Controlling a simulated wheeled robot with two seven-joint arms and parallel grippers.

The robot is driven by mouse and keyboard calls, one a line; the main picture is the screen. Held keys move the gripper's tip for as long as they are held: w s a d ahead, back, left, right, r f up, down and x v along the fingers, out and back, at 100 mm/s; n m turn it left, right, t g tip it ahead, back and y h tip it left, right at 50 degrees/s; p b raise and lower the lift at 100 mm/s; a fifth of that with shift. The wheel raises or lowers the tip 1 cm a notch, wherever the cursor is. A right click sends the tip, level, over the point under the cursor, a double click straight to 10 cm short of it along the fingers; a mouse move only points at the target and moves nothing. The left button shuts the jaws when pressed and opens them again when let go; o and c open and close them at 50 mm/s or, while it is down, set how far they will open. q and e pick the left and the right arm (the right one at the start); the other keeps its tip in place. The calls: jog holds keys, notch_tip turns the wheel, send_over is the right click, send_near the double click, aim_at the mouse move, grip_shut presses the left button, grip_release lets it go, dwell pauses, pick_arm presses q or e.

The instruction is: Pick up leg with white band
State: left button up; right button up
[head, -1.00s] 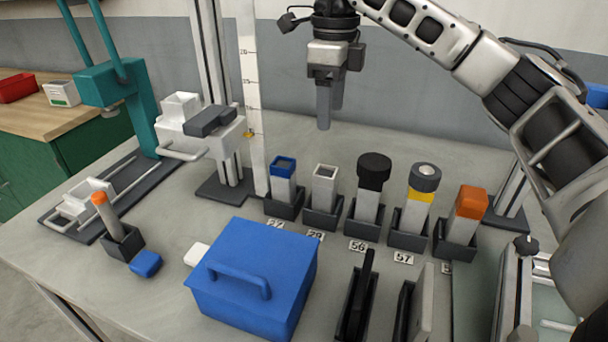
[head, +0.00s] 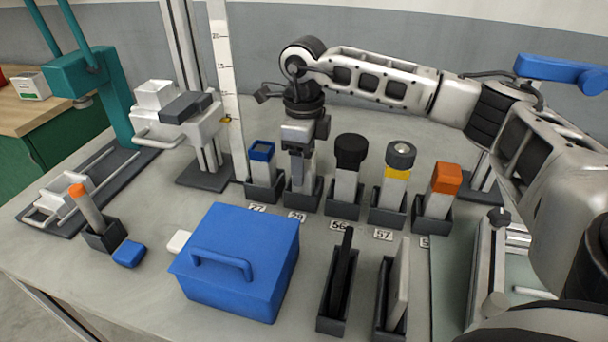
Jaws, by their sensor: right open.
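The leg with the white band stood pale and square in the second dark holder (head: 304,197) from the left in the row, by the label 29, in the earlier frame. In the head view now, my right gripper (head: 298,178) hides most of it. The gripper points straight down over that holder, with its fingers at the height of the leg's top. It is open. I cannot tell whether the fingers touch the leg. My left gripper is not in view.
A blue-topped leg (head: 262,158) stands close on the left. A black-topped leg (head: 349,165), a yellow-banded leg (head: 397,170) and an orange-topped leg (head: 441,190) stand to the right. A blue lidded box (head: 240,265) and a black slotted holder (head: 333,310) lie in front.

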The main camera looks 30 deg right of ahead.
jog(key=shift+f, duration=0.45)
jog(key=shift+c, duration=0.3)
jog(key=c, duration=1.1)
jog(key=shift+r, duration=0.1)
